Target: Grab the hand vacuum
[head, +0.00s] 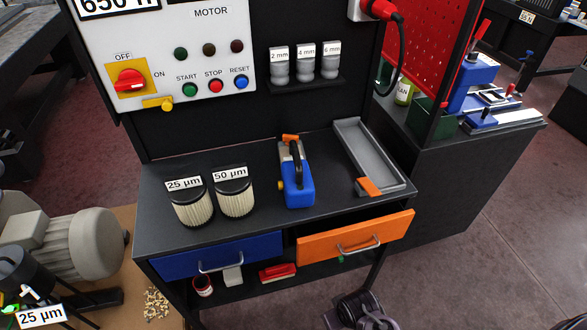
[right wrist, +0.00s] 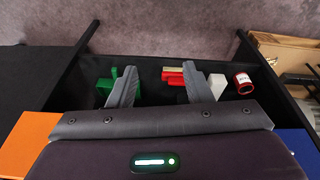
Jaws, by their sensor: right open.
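The hand vacuum (head: 297,185) stands on the dark bench top in the head view. It has a blue body, a black handle on top, an orange tip at the back and a yellow knob on its left side. My right gripper (head: 358,308) is low at the bottom edge of the head view, in front of the bench and well apart from the vacuum. In the right wrist view its two grey fingers (right wrist: 160,88) are spread with nothing between them. The vacuum does not show there. I do not see my left gripper.
Two filters (head: 234,192) stand left of the vacuum and a grey tray (head: 366,150) lies right of it. The orange drawer (head: 356,236) and blue drawer (head: 217,256) are at the bench front. A red brush (head: 278,272) lies on the shelf below.

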